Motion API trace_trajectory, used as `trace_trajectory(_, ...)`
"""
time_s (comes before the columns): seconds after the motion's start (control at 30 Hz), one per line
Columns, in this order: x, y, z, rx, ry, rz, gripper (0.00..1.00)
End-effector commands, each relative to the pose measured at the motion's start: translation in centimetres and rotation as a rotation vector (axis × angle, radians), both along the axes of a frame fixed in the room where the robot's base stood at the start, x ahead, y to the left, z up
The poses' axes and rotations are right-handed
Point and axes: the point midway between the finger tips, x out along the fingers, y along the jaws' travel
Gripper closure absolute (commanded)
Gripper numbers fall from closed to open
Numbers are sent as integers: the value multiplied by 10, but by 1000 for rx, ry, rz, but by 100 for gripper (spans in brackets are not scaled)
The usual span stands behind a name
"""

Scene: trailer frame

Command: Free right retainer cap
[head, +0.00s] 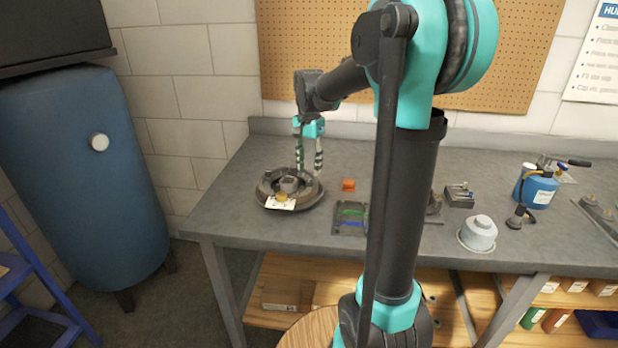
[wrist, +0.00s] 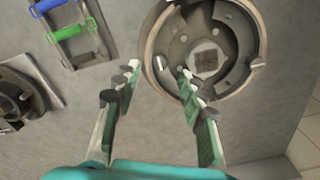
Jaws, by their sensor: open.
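A round, dark brake assembly with a raised rim (head: 312,200) lies on the grey bench below my gripper (head: 309,168). In the wrist view the assembly (wrist: 152,40) fills the upper right, with a hub, holes and small round fittings inside. I cannot tell which fitting is the right retainer cap. My gripper (wrist: 158,70) is open and empty, its two ridged fingers spread wide. In the wrist view the right fingertip overlaps the assembly's rim and the left one shows over bare bench just left of it. Contact cannot be told. The right finger hides part of the rim.
A dark tray (head: 349,231) with green (wrist: 75,32) and blue (wrist: 50,4) handled tools lies beside the assembly. A white domed part (head: 478,233) and a blue torch canister (head: 540,191) stand farther right. The bench's left edge is near.

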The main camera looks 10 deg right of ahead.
Motion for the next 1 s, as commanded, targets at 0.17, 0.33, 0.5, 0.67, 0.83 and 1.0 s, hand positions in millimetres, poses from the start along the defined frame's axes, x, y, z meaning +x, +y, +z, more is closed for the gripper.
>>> trace_trajectory(0.17, 0, 0, -29, 0, 0, 0, 59)
trace_trajectory(0.33, 0, 0, -44, 0, 0, 0, 59)
trace_trajectory(0.5, 0, 0, -48, 0, 0, 0, 59)
trace_trajectory(0.67, 0, 0, -48, 0, 0, 0, 59)
trace_trajectory(0.83, 0, 0, -48, 0, 0, 0, 76)
trace_trajectory(1.0, 0, 0, -48, 0, 0, 0, 97)
